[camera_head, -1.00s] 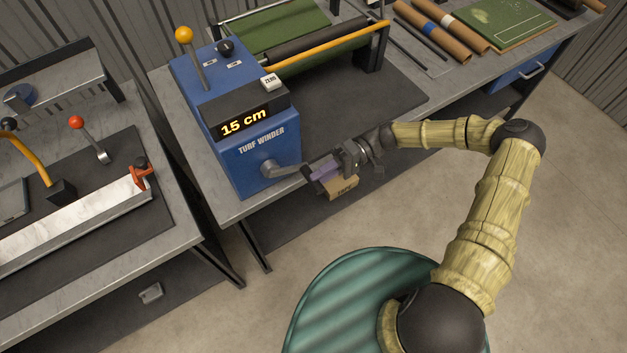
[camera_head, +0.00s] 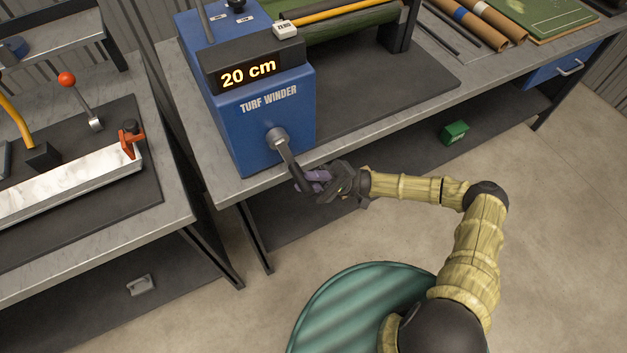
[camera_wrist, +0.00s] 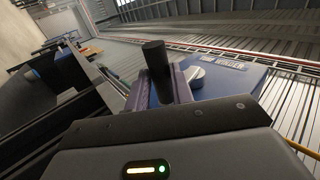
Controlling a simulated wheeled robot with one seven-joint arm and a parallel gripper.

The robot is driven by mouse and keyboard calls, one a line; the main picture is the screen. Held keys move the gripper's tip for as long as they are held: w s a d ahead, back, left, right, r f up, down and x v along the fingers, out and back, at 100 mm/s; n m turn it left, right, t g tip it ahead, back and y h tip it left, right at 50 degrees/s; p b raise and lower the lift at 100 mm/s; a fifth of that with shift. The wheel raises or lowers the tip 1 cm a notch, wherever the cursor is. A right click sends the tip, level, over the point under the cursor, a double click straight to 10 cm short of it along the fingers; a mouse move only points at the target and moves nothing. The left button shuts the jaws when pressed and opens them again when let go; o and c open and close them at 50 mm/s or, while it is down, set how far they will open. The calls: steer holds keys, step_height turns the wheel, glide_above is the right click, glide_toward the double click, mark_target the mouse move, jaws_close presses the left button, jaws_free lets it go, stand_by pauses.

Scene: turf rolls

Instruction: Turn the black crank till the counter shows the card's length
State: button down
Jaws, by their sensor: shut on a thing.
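The blue turf winder (camera_head: 268,125) stands on the bench, and its counter (camera_head: 248,73) reads 20 cm. The crank arm (camera_head: 288,157) points down and to the right from its hub on the winder's front. My gripper (camera_head: 308,184) is shut on the crank's handle at the lower end of that arm. In the wrist view the black crank handle (camera_wrist: 156,70) stands up between the purple fingers. The wrist view also shows the blue winder (camera_wrist: 233,80) behind it. I cannot make out the card with the length in any view.
A second bench with a red-knobbed lever (camera_head: 67,79) and an orange clamp (camera_head: 131,140) is at left. A green box (camera_head: 454,133) lies on the lower shelf. Open floor lies at right.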

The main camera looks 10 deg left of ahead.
steer(key=shift+s+a+f+b, duration=0.25)
steer(key=shift+s+a, duration=0.4)
steer(key=shift+a, duration=0.05)
steer(key=shift+s+a+f+b, duration=0.2)
steer(key=shift+s+a+f, duration=0.05)
steer(key=shift+s+a, duration=0.4)
steer(key=c, duration=1.2)
jaws_free()
steer(key=shift+c, duration=0.2)
steer(key=shift+w+r, duration=0.1)
steer(key=b+v, duration=0.4)
steer(key=v, duration=1.3)
steer(key=shift+d+b, duration=0.25)
steer(key=shift+b, duration=0.05)
steer(key=shift+w, duration=0.15)
